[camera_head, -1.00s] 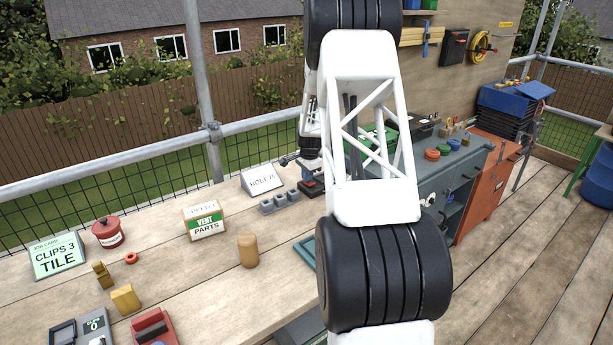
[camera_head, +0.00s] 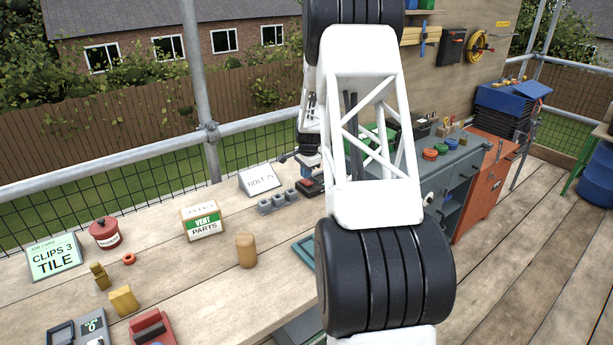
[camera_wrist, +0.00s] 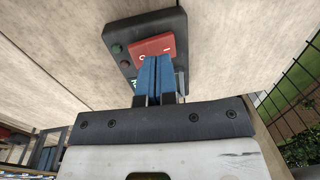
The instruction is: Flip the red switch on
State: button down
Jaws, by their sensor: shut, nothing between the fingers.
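The red switch (camera_wrist: 153,45) is a red rocker with white marks, set in a dark box (camera_wrist: 118,30) in the wrist view. A green and a red round button sit at the box's left side. My gripper (camera_wrist: 161,60) is shut, with its blue fingers together and empty. The fingertips overlap the lower edge of the red rocker; I cannot tell whether they touch it. In the head view the box (camera_head: 309,188) shows small on the bench under my gripper (camera_head: 309,172), partly hidden by my arm.
The wooden bench (camera_head: 180,280) holds a bolts sign (camera_head: 260,180), grey cups (camera_head: 278,202), a vent parts box (camera_head: 203,221) and a wooden cylinder (camera_head: 246,251) left of the switch box. A grey cabinet (camera_head: 465,190) stands to the right. A mesh railing runs behind the bench.

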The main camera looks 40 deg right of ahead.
aim_at(302, 180)
notch_tip(302, 180, up, 12)
jog(key=w, duration=0.2)
jog(key=shift+r, duration=0.25)
jog(key=shift+a, duration=0.1)
dwell(0.6)
jog(key=s+a+r+n, duration=0.3)
jog(key=s+a+r, duration=0.2)
jog(key=s+a, duration=0.3)
jog(key=s+a+r+n, duration=0.3)
jog(key=s+a+r, duration=0.2)
jog(key=a, duration=0.6)
jog(key=s+a+r+n, duration=0.3)
jog(key=s+a+r, duration=0.2)
jog(key=s+a, duration=0.3)
jog(key=s+a+f+n, duration=0.1)
jog(key=s+a+n, duration=0.2)
jog(key=s, duration=0.6)
jog(key=s+a+f+n+t, duration=0.1)
jog(key=s+a+n, duration=0.2)
jog(key=s+a, duration=0.5)
jog(key=s+a+f+n, duration=0.2)
jog(key=s+a, duration=0.3)
jog(key=s, duration=0.7)
jog(key=shift+a+n, duration=0.3)
jog(key=shift+n, duration=0.1)
